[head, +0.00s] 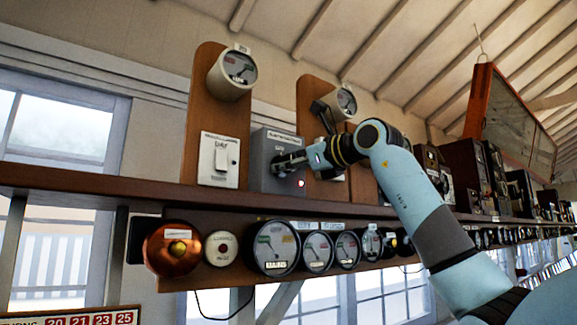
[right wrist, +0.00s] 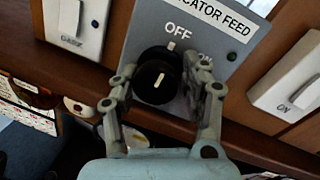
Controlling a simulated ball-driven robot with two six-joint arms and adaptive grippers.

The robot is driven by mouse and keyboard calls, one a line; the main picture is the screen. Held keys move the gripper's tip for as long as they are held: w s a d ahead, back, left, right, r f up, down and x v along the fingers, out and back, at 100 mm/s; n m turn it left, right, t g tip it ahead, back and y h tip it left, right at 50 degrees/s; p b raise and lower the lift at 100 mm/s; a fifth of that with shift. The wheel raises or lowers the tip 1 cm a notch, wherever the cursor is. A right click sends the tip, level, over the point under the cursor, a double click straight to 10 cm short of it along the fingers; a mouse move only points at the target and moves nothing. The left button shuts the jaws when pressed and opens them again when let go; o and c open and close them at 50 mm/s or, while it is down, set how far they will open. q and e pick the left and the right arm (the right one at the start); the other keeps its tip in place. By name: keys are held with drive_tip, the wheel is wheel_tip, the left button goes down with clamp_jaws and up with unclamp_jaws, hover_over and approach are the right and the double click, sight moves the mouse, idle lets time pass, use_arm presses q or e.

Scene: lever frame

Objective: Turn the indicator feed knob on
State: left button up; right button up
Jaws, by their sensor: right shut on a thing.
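The indicator feed knob (right wrist: 150,92) is a round black knob with a white line, on a grey box (head: 267,178) fixed to the board. In the right wrist view, "OFF" is printed above it and a label ending in "ICATOR FEED" sits above that. The white line runs roughly up and down, tilted slightly to the right at its top. My right gripper (right wrist: 158,76) has one finger on each side of the knob and is shut on it. In the head view my right gripper (head: 284,161) hides most of the knob. My left gripper is not in view.
A white switch panel (head: 218,172) is left of the grey box; another switch plate (right wrist: 288,92) is to its right. A small red light (head: 300,183) shows by my gripper. A wooden shelf (head: 120,186) runs below, with several round gauges (head: 275,247) under it.

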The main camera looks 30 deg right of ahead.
drive_tip(key=shift+a+f, duration=0.1)
drive_tip(key=shift+f, duration=0.1)
drive_tip(key=shift+c, duration=0.6)
